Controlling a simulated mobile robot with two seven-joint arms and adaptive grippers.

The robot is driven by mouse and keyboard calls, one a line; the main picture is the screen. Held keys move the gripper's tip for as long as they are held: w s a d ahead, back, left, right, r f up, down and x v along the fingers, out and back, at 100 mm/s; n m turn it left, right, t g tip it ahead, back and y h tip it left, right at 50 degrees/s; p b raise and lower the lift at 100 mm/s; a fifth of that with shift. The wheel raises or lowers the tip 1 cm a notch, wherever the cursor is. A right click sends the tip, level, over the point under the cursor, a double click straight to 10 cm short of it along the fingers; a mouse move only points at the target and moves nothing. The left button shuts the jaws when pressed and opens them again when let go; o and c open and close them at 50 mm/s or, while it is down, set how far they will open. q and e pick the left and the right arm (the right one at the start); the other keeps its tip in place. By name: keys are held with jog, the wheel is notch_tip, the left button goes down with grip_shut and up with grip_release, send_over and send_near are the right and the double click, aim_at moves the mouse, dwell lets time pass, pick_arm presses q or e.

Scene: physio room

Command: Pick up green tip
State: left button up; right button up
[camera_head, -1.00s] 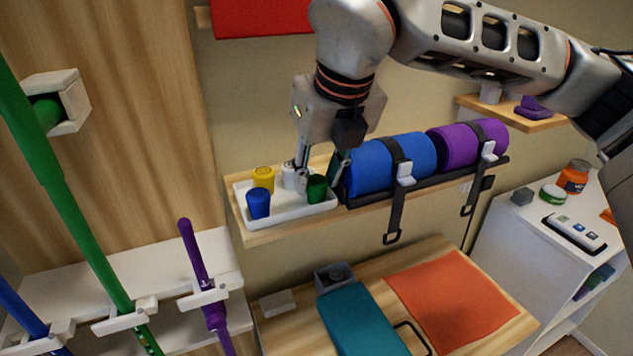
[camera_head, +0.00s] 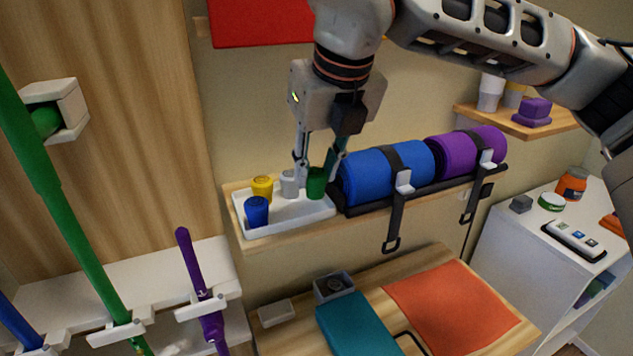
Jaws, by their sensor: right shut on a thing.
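The green tip (camera_head: 316,183) is a small dark green cup-like piece at the right end of a white tray (camera_head: 290,221) on the wooden wall shelf. My right gripper (camera_head: 316,176) points down from above and is shut on the green tip, one finger on each side of it. The tip is upright; whether its base still touches the tray I cannot tell. A grey-white tip (camera_head: 289,184), a yellow tip (camera_head: 262,188) and a blue tip (camera_head: 256,211) stand in the tray to its left. My left gripper is not in view.
Blue (camera_head: 368,178) and purple (camera_head: 455,156) rolled mats lie strapped in a black holder just right of the tray. A red panel (camera_head: 258,22) hangs above. Green (camera_head: 75,245) and purple (camera_head: 193,265) poles stand at the left. A wooden table (camera_head: 375,292) is below.

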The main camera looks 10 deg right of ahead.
aim_at(316, 173)
notch_tip(316, 173, up, 17)
jog(key=shift+r, duration=0.15)
grip_shut()
